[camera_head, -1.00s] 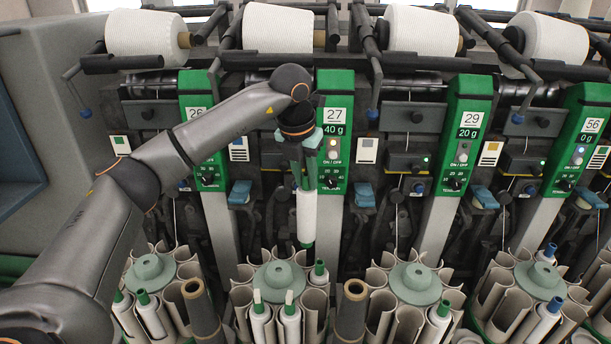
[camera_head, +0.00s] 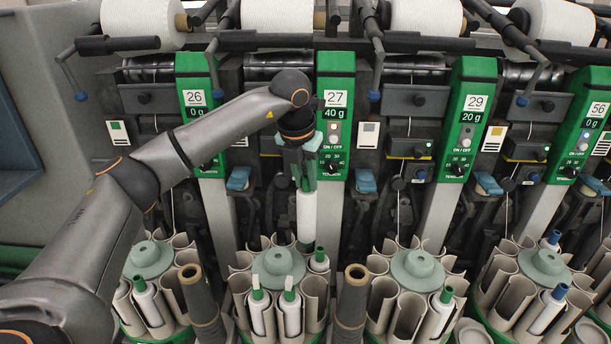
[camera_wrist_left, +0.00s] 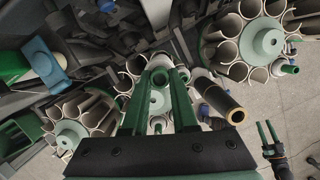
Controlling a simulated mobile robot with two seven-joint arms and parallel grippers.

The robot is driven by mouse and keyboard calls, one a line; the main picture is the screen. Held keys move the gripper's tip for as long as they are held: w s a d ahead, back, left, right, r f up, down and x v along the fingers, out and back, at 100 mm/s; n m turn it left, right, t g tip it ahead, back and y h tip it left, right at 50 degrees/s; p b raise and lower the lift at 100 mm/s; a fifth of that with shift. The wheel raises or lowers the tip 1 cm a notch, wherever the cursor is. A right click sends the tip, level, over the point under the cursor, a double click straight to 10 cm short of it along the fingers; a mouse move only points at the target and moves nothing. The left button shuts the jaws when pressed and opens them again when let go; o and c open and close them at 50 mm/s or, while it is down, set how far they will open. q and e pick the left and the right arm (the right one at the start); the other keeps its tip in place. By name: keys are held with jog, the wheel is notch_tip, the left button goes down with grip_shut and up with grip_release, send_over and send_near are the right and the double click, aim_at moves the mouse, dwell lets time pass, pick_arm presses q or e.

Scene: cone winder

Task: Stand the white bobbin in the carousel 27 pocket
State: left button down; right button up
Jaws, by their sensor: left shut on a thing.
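My left gripper (camera_head: 305,170) is shut on the white bobbin (camera_head: 307,215), which hangs upright below the green fingers. The bobbin's lower end is at the back right of the carousel 27 hub (camera_head: 278,261), beside a green-topped bobbin (camera_head: 319,258). I cannot tell whether that end is above the pocket rims or just inside one. Carousel 27 has beige pockets (camera_head: 316,290); two green-and-white-topped bobbins (camera_head: 290,312) stand at its front. In the left wrist view my left gripper (camera_wrist_left: 158,75) reaches over a carousel. My right gripper (camera_wrist_left: 267,132) shows there with its fingers apart, empty.
Neighbouring carousels stand left (camera_head: 149,258) and right (camera_head: 417,264). Brown-rimmed grey tubes rise at the front left (camera_head: 202,305) and front right (camera_head: 352,305) of carousel 27. The green unit 27 panel (camera_head: 335,120) is behind my left gripper. Large white cones (camera_head: 277,15) line the top.

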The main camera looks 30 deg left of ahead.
dwell(0.3)
pick_arm(q)
jog(key=b, duration=0.3)
send_over(306, 232)
jog(key=w+a, duration=0.1)
jog(key=shift+s+x, duration=0.2)
jog(key=shift+x, duration=0.9)
jog(key=shift+s+x, duration=0.15)
jog(key=shift+x, duration=0.95)
jog(key=shift+d+f, duration=0.1)
jog(key=shift+f, duration=0.05)
jog(key=shift+f+b, duration=1.2)
jog(key=shift+f, duration=1)
jog(key=shift+f+b, duration=1.35)
jog(key=shift+f, duration=0.9)
jog(key=shift+f+b, duration=0.3)
jog(key=shift+f, duration=0.15)
jog(key=shift+f+b, duration=0.4)
jog(key=shift+f, duration=0.25)
